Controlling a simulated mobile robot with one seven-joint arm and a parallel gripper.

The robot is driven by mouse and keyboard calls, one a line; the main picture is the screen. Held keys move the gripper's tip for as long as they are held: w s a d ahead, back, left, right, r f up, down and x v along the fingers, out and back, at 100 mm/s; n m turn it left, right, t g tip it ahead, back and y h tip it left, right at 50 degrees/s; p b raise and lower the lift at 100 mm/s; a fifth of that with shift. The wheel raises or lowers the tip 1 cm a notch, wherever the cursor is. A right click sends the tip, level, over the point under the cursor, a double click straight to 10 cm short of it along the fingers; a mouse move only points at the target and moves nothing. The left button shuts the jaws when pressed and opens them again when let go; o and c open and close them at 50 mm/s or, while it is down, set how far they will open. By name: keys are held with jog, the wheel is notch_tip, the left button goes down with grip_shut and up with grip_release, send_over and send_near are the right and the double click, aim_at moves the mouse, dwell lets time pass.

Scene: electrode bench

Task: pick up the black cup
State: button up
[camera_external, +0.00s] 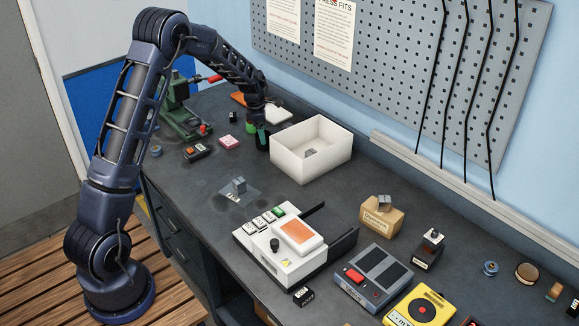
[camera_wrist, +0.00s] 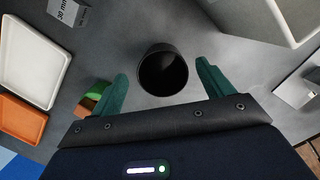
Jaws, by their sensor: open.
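The black cup (camera_wrist: 163,70) stands upright on the dark bench in the wrist view, its round opening facing the camera. My gripper (camera_wrist: 160,85) is open, with one green finger on each side of the cup and visible gaps between fingers and cup. I cannot tell how high the fingers are relative to the rim. In the external view my gripper (camera_external: 262,136) is low over the far part of the bench, beside the white box. The cup is mostly hidden there by the gripper.
A white open box (camera_external: 322,160) stands close to the right of the gripper. A white tray (camera_wrist: 30,62) and an orange tray (camera_wrist: 20,120) lie to the left in the wrist view. A green-and-orange block (camera_wrist: 95,95) sits beside the left finger. A green vise (camera_external: 183,115) stands behind.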

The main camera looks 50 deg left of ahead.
jog(key=f, duration=0.3)
jog(key=shift+w+d+f, duration=0.1)
jog(key=shift+d+f, duration=0.1)
jog(key=shift+f, duration=0.2)
jog(key=c, duration=1.1)
jog(key=shift+o, duration=0.2)
